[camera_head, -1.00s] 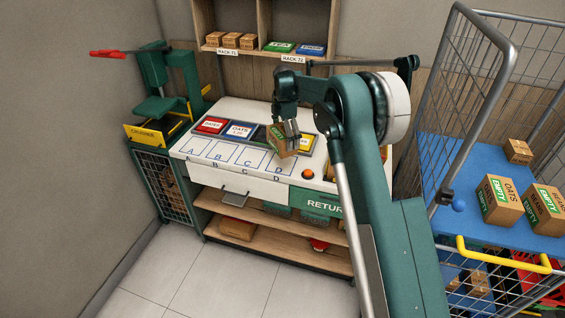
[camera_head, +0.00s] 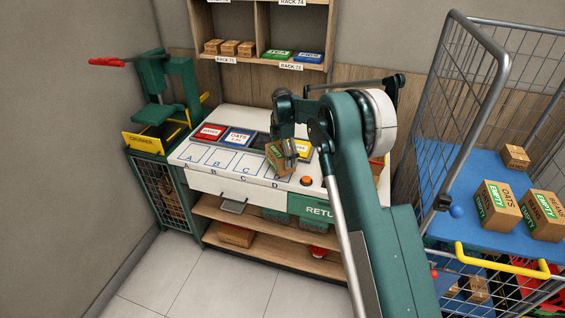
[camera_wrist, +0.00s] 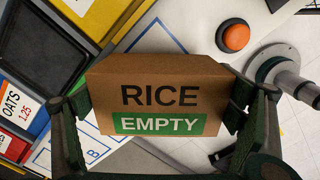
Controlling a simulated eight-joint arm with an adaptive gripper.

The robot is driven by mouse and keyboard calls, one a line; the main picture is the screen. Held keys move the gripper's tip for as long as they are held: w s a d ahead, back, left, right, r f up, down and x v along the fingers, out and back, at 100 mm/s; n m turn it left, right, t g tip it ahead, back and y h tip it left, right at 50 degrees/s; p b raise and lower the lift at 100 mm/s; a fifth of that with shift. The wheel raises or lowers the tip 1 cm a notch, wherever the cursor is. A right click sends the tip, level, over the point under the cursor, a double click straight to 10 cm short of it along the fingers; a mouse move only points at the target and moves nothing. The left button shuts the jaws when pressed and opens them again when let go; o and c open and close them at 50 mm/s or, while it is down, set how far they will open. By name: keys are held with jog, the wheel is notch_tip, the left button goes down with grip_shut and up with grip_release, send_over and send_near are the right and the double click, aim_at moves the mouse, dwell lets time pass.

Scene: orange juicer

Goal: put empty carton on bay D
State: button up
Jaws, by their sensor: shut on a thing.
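A brown carton (camera_wrist: 160,97) with a RICE label and a green EMPTY band is held between the fingers of my gripper (camera_wrist: 158,108). In the head view the carton (camera_head: 278,159) appears tilted, over the right end of the lettered bays on the white counter. Bay D (camera_head: 274,178) is the rightmost outlined bay, and the carton hides much of it in the head view. I cannot tell whether the carton touches the counter. In the wrist view, blue outline lines show around the carton, and the letter B shows at lower left.
Coloured bins, including the OATS bin (camera_head: 237,136), stand behind the bays. An orange button (camera_head: 306,181) is right of bay D. Bays A to C look clear. A cage trolley (camera_head: 420,200) at right holds an OATS carton (camera_head: 497,205) and a BEANS carton (camera_head: 541,214).

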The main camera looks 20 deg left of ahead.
jog(key=shift+f, duration=1.7)
jog(key=shift+f, duration=0.2)
jog(key=o, duration=0.7)
jog(key=shift+r, duration=0.2)
notch_tip(320, 180, up, 12)
